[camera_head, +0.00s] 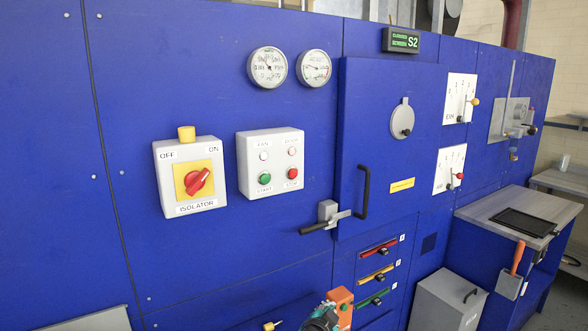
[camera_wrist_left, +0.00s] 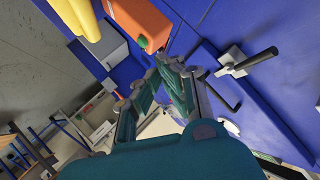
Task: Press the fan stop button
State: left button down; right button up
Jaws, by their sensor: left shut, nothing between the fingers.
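The fan stop button is the red button (camera_head: 292,173) at the lower right of the white control box (camera_head: 253,193), above the label STOP. The green start button (camera_head: 265,177) sits to its left, with two small lamps above. My left gripper shows at the bottom edge of the head view (camera_head: 322,318), well below the control box and apart from it. In the left wrist view its teal fingers (camera_wrist_left: 166,72) come together, shut and empty. The stop button cannot be made out in the wrist view. My right gripper is not in view.
An orange block (camera_head: 341,303) is close beside the left gripper; it also shows in the wrist view (camera_wrist_left: 140,22). The isolator box (camera_head: 183,209) with a red knob is left of the fan box. A door latch (camera_head: 327,212) juts out to the right. The wall around the box is clear.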

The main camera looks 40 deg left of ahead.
aim_at(293, 173)
pick_arm(q)
jog(key=w+a+r+t+y+p, duration=0.1)
jog(key=w+a+r+t+y, duration=0.1)
jog(key=r, duration=1.3)
jog(key=w+a+r+t+y, duration=0.1)
jog(key=w+a+r+t, duration=0.1)
jog(key=r, duration=1.4)
jog(key=shift+w+a+r+n+t+y+p, duration=0.15)
jog(key=shift+a+r+n+t+y+p, duration=0.2)
jog(key=shift+a+t, duration=0.55)
jog(key=shift+a+f, duration=0.1)
jog(key=shift+a, duration=0.05)
jog(key=shift+w+a, duration=0.55)
jog(key=shift+a, duration=0.75)
jog(key=shift+w+a, duration=0.6)
jog(key=shift+a, duration=0.75)
jog(key=shift+w+a, duration=0.55)
jog(key=shift+a, duration=0.75)
jog(key=shift+a, duration=0.1)
jog(key=shift+w+a, duration=0.15)
jog(key=shift+a, duration=0.15)
